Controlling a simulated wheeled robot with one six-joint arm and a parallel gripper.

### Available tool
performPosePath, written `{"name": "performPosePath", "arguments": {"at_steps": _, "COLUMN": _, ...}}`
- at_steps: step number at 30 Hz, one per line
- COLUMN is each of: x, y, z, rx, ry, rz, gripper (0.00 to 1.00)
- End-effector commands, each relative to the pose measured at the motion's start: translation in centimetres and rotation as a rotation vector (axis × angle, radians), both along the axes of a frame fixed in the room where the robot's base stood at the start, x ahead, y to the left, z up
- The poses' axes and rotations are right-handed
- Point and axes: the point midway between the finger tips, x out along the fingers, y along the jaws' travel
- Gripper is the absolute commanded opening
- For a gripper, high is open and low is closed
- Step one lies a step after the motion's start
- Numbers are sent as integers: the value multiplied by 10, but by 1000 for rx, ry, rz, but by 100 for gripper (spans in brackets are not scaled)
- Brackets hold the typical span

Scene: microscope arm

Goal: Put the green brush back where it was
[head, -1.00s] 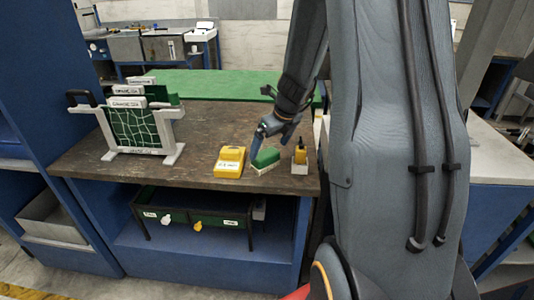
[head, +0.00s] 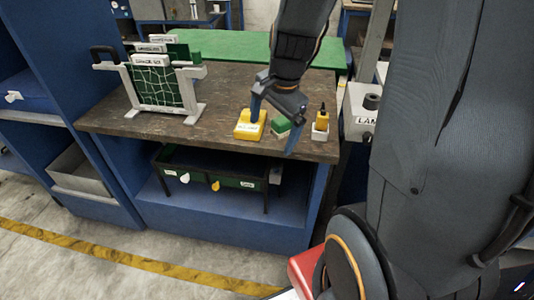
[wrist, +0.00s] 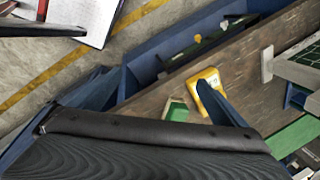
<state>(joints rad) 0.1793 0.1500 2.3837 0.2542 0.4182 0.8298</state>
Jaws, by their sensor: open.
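The green brush (head: 281,126), a green block with a pale lower part, sits on the brown worktop (head: 215,112) near its front edge, between a yellow box and a small yellow bottle. It also shows in the wrist view (wrist: 176,111). My gripper (head: 274,122) is open and empty. In the head view its fingers appear on either side of the brush, one in front of the yellow box and one to the right of the brush. In the wrist view the brush lies apart from the fingers. I cannot tell the exact height of the fingertips above the worktop.
The yellow box (head: 247,127) is just left of the brush, and the yellow bottle (head: 321,120) stands in a white holder to its right. A white rack (head: 155,90) with a green net stands at the left. A dark bin (head: 210,165) sits on the shelf below.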

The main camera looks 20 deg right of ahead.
Motion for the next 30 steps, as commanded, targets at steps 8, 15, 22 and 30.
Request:
{"name": "performPosePath", "arguments": {"at_steps": 8, "x": -63, "y": 44, "z": -5, "rx": -210, "ry": 20, "rz": 904, "gripper": 97}}
{"name": "performPosePath", "arguments": {"at_steps": 15, "x": -82, "y": 52, "z": -7, "rx": -271, "ry": 28, "rz": 1201, "gripper": 97}}
{"name": "performPosePath", "arguments": {"at_steps": 22, "x": -83, "y": 52, "z": -7, "rx": -272, "ry": 28, "rz": 1211, "gripper": 97}}
{"name": "performPosePath", "arguments": {"at_steps": 30, "x": -82, "y": 52, "z": -20, "rx": -265, "ry": 39, "rz": 1211, "gripper": 97}}
